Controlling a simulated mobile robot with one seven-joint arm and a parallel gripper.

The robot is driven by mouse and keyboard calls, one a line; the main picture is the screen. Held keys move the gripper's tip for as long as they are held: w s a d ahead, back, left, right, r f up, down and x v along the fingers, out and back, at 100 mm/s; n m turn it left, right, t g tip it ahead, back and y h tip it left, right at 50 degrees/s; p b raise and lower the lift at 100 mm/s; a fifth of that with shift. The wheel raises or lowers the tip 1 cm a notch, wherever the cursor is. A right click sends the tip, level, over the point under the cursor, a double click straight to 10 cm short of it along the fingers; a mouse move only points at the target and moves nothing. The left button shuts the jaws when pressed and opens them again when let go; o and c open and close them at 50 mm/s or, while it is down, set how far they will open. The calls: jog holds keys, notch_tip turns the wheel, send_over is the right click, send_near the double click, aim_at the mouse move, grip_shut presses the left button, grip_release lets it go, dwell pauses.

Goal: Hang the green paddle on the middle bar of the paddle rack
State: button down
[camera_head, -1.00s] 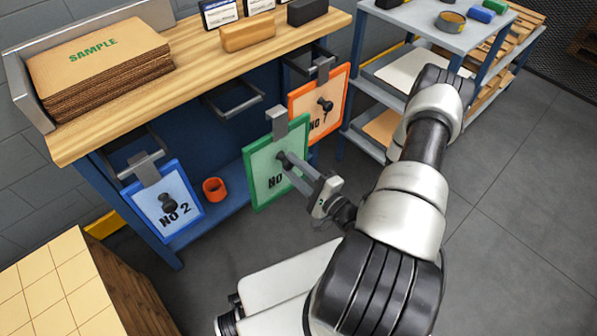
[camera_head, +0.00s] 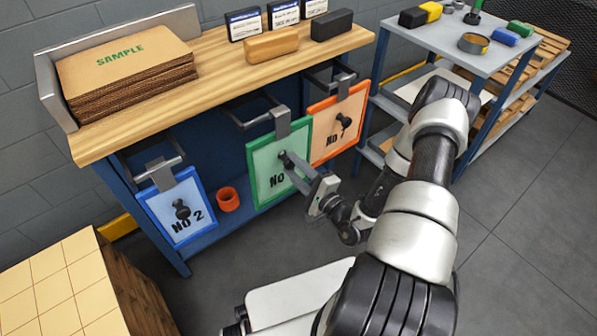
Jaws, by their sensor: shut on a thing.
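The green paddle (camera_head: 262,172) hangs upright from my gripper (camera_head: 289,160), which is shut on its dark knob. Its grey hook (camera_head: 282,123) is at the right part of the middle bar (camera_head: 250,113) of the rack, overlapping it in the picture. I cannot tell whether the hook is over the bar or just in front of it. The blue paddle (camera_head: 160,206) marked NO 2 hangs on the left bar. The orange paddle (camera_head: 326,122) marked NO 1 hangs on the right bar, partly behind the green one.
The wooden bench top (camera_head: 208,85) is above the rack and carries cardboard sheets (camera_head: 128,62) and several boxes. An orange cup (camera_head: 228,199) stands on the low blue shelf. A grey shelf unit (camera_head: 440,42) is at right, and a tiled block (camera_head: 60,285) is at lower left.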

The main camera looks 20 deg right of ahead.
aim_at(283, 154)
jog(key=shift+b+x, duration=0.6)
jog(key=shift+x, duration=2.1)
jog(key=shift+f+b, duration=0.75)
jog(key=shift+f, duration=0.3)
jog(key=c, duration=1.2)
grip_release()
jog(key=shift+s+f, duration=0.1)
jog(key=shift+f, duration=0.15)
jog(key=p+v, duration=0.3)
jog(key=v, duration=1.4)
jog(key=shift+s+r, duration=0.15)
jog(key=shift+s, duration=0.05)
